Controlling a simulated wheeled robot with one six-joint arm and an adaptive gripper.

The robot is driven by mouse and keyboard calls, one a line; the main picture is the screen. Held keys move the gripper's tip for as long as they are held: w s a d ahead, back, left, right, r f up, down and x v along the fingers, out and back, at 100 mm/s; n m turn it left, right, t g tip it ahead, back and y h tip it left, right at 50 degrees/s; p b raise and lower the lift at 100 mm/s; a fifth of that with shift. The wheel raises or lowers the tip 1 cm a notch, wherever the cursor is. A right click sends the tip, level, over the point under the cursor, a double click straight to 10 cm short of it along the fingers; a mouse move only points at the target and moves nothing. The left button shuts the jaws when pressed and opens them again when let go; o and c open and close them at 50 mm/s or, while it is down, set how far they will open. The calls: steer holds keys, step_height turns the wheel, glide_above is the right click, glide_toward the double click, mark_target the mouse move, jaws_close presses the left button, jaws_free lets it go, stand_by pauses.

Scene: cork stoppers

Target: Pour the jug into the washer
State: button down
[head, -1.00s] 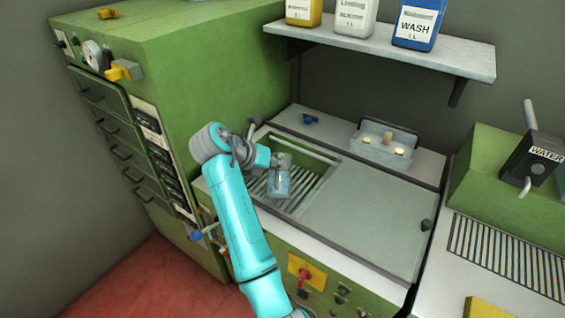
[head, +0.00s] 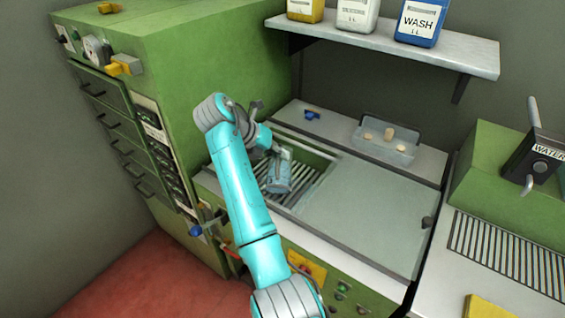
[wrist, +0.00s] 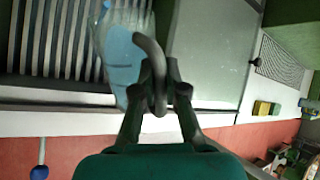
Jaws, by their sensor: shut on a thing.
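The jug (head: 278,180) is clear with blue liquid inside. It is tilted and hangs over the slatted opening of the washer (head: 375,215), whose grey lid stands slid to the right. I cannot see any liquid leaving the jug.
A clear tray (head: 372,147) with several corks stands behind the lid. A shelf (head: 400,50) with bottles hangs above. A tall green cabinet (head: 180,90) rises at the left. A water tap unit (head: 530,160) and a drain grate (head: 505,258) are at the right.

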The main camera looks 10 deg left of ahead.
steer(key=shift+w+g+p, duration=0.35)
steer(key=shift+w+g, duration=0.05)
steer(key=shift+g, duration=0.1)
stand_by(0.6)
